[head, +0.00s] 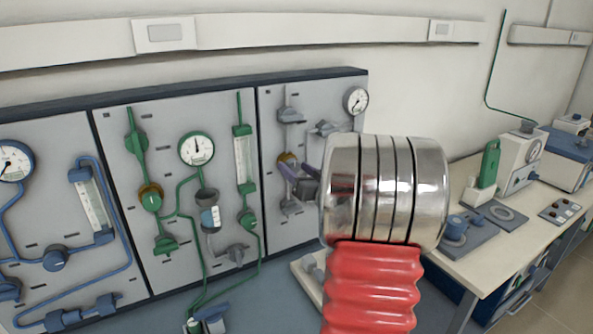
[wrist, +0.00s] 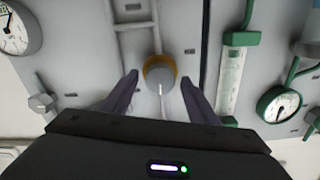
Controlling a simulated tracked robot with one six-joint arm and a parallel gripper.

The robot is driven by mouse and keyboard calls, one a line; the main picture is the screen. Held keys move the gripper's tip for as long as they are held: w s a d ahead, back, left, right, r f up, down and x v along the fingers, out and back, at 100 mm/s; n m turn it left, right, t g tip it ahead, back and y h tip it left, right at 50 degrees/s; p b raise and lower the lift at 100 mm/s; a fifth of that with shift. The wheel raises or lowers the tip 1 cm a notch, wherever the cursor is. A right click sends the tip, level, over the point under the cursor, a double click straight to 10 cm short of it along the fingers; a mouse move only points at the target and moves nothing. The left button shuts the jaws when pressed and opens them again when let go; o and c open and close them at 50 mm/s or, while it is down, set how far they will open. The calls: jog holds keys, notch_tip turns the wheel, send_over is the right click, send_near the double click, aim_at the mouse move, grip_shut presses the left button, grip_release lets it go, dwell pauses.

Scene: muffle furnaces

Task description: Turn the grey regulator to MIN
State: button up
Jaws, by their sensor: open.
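The grey regulator (wrist: 158,78) shows in the middle of the wrist view. It is a round grey knob with a brass-coloured ring behind it and a pale line running down its face. In the head view its brass ring (head: 284,158) shows on the right panel, and the rest is mostly hidden by my gripper (head: 296,178). In the wrist view my gripper (wrist: 158,74) is open, with one dark finger on each side of the knob. A gap shows between each finger and the knob. MIN and MAX marks cannot be read.
Grey pipes and a pressure gauge (head: 357,101) are close by on the same panel. The middle panel (head: 118,238) carries green pipes, a green gauge (head: 196,149) and a flow tube. A bench (head: 470,268) with instruments stands at the right.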

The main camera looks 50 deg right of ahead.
jog(key=shift+c, duration=0.2)
jog(key=c, duration=1)
jog(key=shift+n, duration=0.3)
jog(key=n, duration=0.4)
jog(key=shift+a, duration=0.1)
jog(key=n, duration=0.4)
jog(key=shift+n, duration=0.4)
jog(key=n, duration=0.4)
jog(key=shift+w+a+f+n, duration=0.1)
jog(key=shift+a+n, duration=0.05)
jog(key=shift+n, duration=0.15)
jog(key=n, duration=0.4)
jog(key=shift+f, duration=0.15)
jog(key=shift+a, duration=0.1)
